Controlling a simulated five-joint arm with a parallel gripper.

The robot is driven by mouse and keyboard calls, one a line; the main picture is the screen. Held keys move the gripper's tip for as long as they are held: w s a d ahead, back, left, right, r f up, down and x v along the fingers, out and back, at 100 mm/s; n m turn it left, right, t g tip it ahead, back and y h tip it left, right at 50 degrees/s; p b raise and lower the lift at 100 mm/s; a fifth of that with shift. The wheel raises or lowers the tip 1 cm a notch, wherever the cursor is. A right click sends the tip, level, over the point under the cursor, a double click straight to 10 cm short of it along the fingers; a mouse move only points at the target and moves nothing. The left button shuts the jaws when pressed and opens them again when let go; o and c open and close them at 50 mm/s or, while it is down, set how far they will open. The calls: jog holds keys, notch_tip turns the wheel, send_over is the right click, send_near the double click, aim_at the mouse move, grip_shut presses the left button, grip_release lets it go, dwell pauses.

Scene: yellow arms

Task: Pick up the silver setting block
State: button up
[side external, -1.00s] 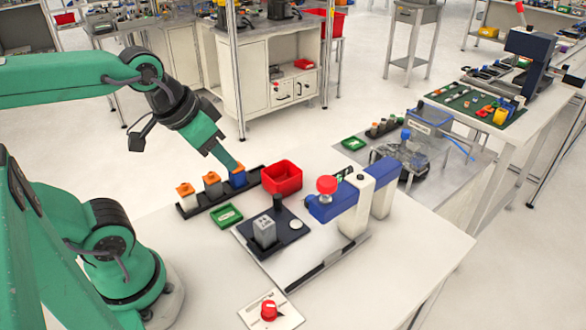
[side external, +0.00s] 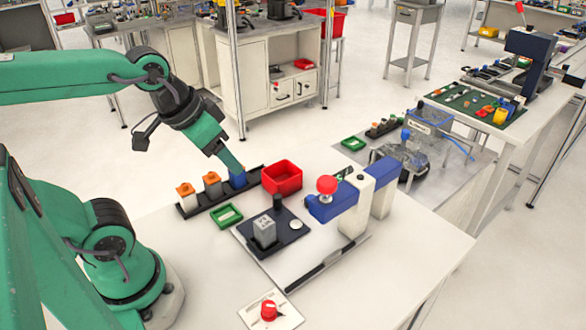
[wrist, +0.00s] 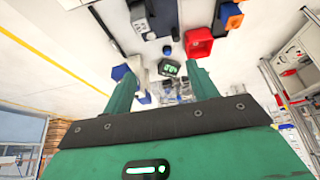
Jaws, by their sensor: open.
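The silver setting block (side external: 264,231) is a small grey upright block. It stands on the dark plate (side external: 288,244) of the white bench fixture in the side view. My gripper (side external: 238,165) is up and behind it, above the far end of a black rack. Its tip hides the top of the blue block there. The block and my gripper are clearly apart. In the wrist view my gripper (wrist: 163,88) shows two green fingers spread with nothing held between them.
The black rack (side external: 223,198) holds orange-topped blocks. A red bin (side external: 283,178) and a green tray (side external: 227,215) stand near the plate. A blue and white press (side external: 352,205) with a red knob rises at its right. A red dial (side external: 269,310) sits at the front.

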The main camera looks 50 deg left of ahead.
aim_at(264, 222)
jog(key=w+d+f+g, duration=0.1)
jog(key=w+f, duration=0.1)
jog(key=f, duration=0.2)
jog(key=w+d+f+g, duration=0.1)
jog(key=w+f+g, duration=0.1)
jog(key=f, duration=0.2)
jog(key=w+d+f+g, duration=0.1)
jog(key=d+f+g, duration=0.1)
jog(key=f, duration=0.2)
jog(key=shift+w, duration=0.4)
jog(key=shift+s+a+f, duration=0.1)
jog(key=shift+f, duration=1.4)
jog(key=shift+s+a+f, duration=0.1)
jog(key=shift+f, duration=1.35)
jog(key=shift+w+f, duration=0.1)
jog(key=shift+f, duration=0.85)
jog(key=shift+c, duration=0.2)
grip_shut()
jog(key=shift+r, duration=0.2)
